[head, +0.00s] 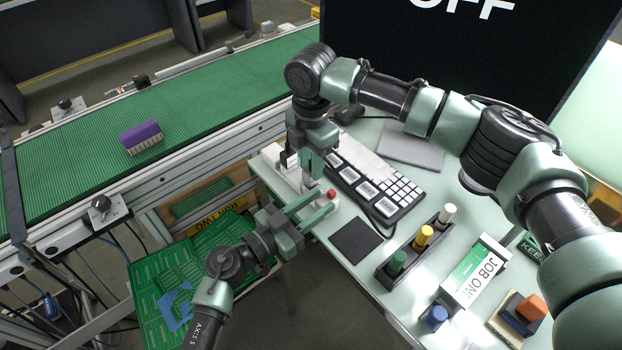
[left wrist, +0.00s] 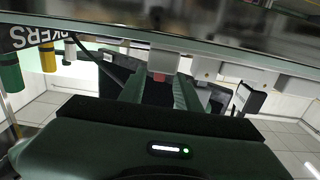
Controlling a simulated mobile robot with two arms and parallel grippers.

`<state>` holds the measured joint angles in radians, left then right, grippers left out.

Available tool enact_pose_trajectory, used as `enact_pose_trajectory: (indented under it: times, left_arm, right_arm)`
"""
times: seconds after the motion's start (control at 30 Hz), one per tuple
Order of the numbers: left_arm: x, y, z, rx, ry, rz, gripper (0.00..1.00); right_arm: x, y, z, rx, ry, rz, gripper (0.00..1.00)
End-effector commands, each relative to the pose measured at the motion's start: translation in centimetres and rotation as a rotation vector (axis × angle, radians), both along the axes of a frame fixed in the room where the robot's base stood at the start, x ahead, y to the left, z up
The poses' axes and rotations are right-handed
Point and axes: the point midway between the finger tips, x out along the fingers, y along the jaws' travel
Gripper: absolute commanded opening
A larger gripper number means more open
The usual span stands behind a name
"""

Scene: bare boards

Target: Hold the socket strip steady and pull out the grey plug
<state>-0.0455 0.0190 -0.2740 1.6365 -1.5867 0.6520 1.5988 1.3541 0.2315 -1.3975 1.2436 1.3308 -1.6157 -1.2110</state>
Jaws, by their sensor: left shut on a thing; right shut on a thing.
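The white socket strip (head: 292,177) lies along the left edge of the pale table, with a red switch (head: 331,194) at its near end. My left gripper (head: 322,204) is shut on this near end, one finger on each side. In the left wrist view the red switch (left wrist: 158,76) shows between the two fingers. My right gripper (head: 311,172) points down over the middle of the strip and is shut on the grey plug, which its fingers mostly hide. I cannot tell how deep the plug sits. A dark plug (head: 289,159) stands at the strip's far end.
A keyboard-like panel (head: 372,184) lies just right of the strip, with a dark square pad (head: 356,240) nearer. A holder with green, yellow and white markers (head: 423,238) stands further right. A conveyor (head: 80,165) with a purple block (head: 141,137) runs at the left.

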Motion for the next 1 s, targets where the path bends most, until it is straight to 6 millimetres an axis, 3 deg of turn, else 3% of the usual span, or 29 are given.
enact_pose_trajectory:
  times: [0.37, 1.0]
  left_arm:
    - [0.0, 0.0, 0.0, 0.001, 0.0, 0.0, 0.0]
    - [0.0, 0.0, 0.0, 0.001, 0.0, 0.0, 0.0]
  right_arm:
    - [0.0, 0.0, 1.0, 0.0, 0.0, 0.0, 0.0]
    - [0.0, 0.0, 4.8, 0.0, 0.0, 0.0, 0.0]
